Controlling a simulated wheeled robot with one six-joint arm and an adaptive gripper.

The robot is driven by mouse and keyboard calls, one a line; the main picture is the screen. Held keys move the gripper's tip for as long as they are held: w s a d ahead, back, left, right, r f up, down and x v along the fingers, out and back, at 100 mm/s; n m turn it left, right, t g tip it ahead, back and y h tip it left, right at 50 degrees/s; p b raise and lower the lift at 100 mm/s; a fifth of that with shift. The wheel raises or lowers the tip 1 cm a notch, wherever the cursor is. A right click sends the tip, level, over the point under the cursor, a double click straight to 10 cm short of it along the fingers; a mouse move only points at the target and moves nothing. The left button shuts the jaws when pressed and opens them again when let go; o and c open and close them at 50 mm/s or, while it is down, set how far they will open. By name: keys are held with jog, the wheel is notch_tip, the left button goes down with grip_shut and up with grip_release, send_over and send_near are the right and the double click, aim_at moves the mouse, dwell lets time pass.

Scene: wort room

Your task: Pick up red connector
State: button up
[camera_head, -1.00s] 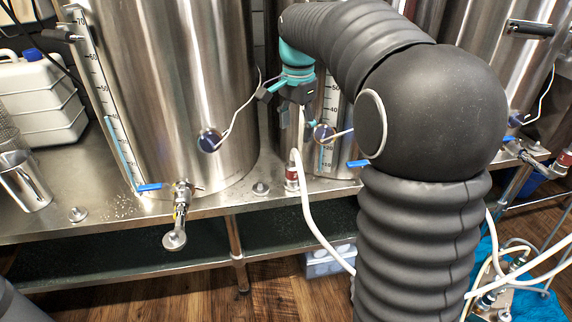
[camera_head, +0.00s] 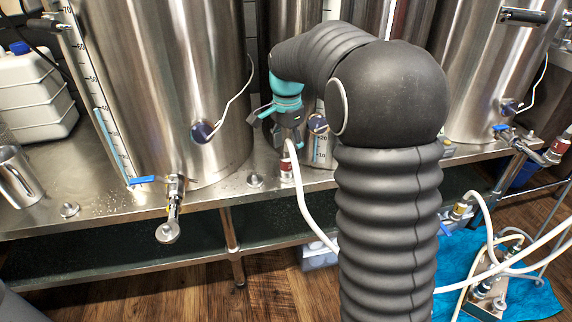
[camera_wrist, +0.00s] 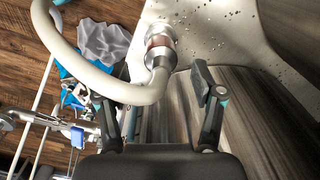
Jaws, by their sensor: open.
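The red connector (camera_head: 287,172) is a short metal fitting with a red band, standing on the steel table with a white hose (camera_head: 310,212) attached. It also shows in the wrist view (camera_wrist: 161,44), upper middle, with the hose curving away to the left. My gripper (camera_head: 287,138) hangs just above the connector in the head view, pointing down. In the wrist view, my gripper's fingers (camera_wrist: 155,95) are spread apart with nothing gripped between them. The hose bend passes near the left finger; whether it touches cannot be told.
A large steel kettle (camera_head: 165,80) with a valve (camera_head: 173,205) stands left of the connector. Another kettle (camera_head: 478,75) stands at right. A white canister (camera_head: 35,95) is at far left. A pump with hoses (camera_head: 490,295) sits on a blue cloth on the floor.

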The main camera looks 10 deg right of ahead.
aim_at(287, 157)
jog(key=shift+f, duration=2.3)
grip_shut()
